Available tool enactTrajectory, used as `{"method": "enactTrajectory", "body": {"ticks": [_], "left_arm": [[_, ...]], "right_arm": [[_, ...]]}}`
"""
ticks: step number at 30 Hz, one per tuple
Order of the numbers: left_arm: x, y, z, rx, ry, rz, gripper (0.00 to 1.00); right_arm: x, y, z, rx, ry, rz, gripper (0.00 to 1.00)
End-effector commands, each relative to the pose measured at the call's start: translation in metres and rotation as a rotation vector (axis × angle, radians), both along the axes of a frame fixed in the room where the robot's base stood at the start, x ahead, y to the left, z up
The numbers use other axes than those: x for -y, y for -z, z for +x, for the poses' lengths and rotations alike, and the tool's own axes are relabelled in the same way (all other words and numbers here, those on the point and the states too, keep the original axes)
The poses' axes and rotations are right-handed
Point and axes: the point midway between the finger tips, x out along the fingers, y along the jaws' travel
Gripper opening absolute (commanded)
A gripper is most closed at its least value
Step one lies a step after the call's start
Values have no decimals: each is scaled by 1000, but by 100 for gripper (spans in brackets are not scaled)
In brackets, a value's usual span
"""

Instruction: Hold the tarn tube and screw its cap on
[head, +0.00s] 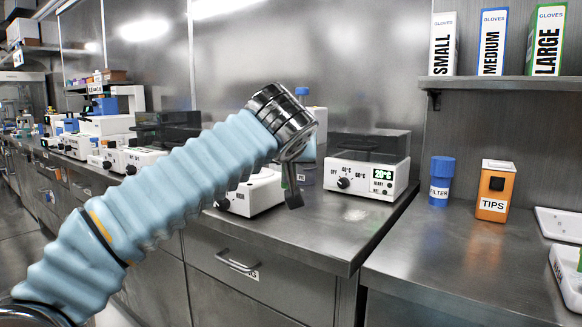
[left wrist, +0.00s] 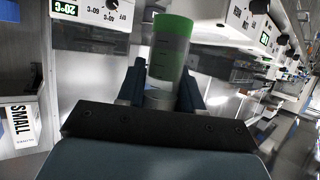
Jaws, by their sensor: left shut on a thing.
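My left gripper (left wrist: 163,88) is shut on a tube (left wrist: 168,52) in the left wrist view. The tube has a clear wall with dark marks and green parts at its far end and lower down. I cannot read a name on it or tell whether a cap is on that end. In the head view my left gripper (head: 291,186) hangs at the end of the blue-sleeved arm, above the bench, and the tube is mostly hidden there. My right gripper is not in view. I see no loose cap.
A heater with a dial and display (head: 367,165) stands on the bench (head: 330,232) behind the gripper. To the right are a blue filter bottle (head: 441,181), an orange tips box (head: 496,191) and a white rack (head: 566,285) at the edge. Glove boxes (head: 492,42) stand on a shelf.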

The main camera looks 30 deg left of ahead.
Motion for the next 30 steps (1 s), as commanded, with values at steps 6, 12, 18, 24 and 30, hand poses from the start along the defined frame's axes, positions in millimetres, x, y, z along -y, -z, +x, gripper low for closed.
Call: {"method": "enactTrajectory", "body": {"ticks": [6, 12, 18, 24, 30], "left_arm": [[5, -4, -8, 0, 0, 0, 1], [5, -4, -8, 0, 0, 0, 1], [4, -4, -8, 0, 0, 0, 17], [4, -4, -8, 0, 0, 0, 0], [4, -4, -8, 0, 0, 0, 0]], "right_arm": [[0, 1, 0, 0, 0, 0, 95], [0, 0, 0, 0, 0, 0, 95], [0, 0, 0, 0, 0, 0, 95], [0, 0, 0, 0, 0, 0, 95], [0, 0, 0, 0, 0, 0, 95]]}}
